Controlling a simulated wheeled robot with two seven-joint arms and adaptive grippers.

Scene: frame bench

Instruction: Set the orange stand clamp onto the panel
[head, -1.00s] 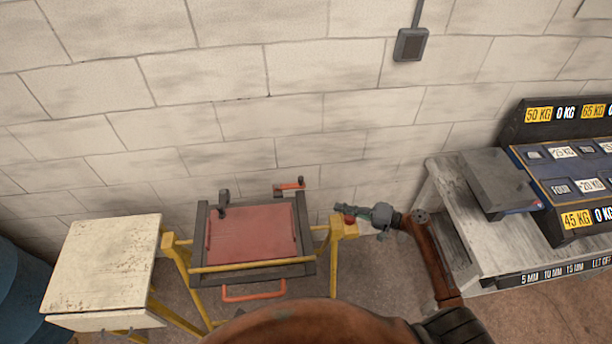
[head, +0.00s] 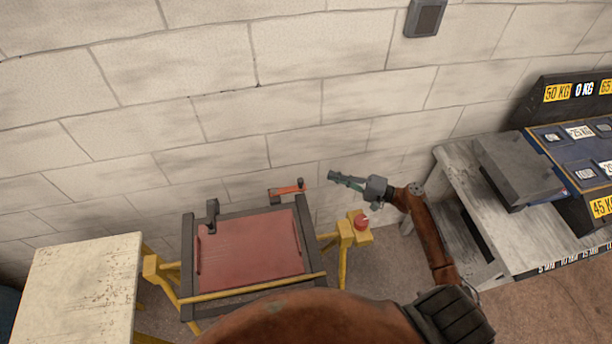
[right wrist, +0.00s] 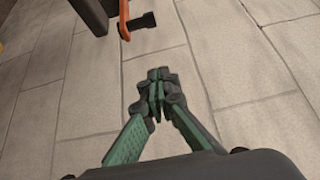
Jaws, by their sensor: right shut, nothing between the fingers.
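The orange stand clamp (head: 287,190) is at the far right part of the dark frame (head: 305,230), its bar lying beyond the frame's far edge, off the panel. A black handle end shows on its right; it also shows at the top of the right wrist view (right wrist: 124,18). The red panel (head: 250,247) lies inside the frame. My right gripper (head: 332,177) is shut and empty, to the right of the orange clamp and apart from it. Its closed fingers show in the right wrist view (right wrist: 157,76). My left gripper is not in view.
A dark clamp (head: 212,216) stands at the frame's far left. A red button (head: 361,222) sits on the yellow stand (head: 345,238) at right. A worn pale table (head: 80,290) is at left, a grey bench (head: 455,190) at right. A block wall stands close behind.

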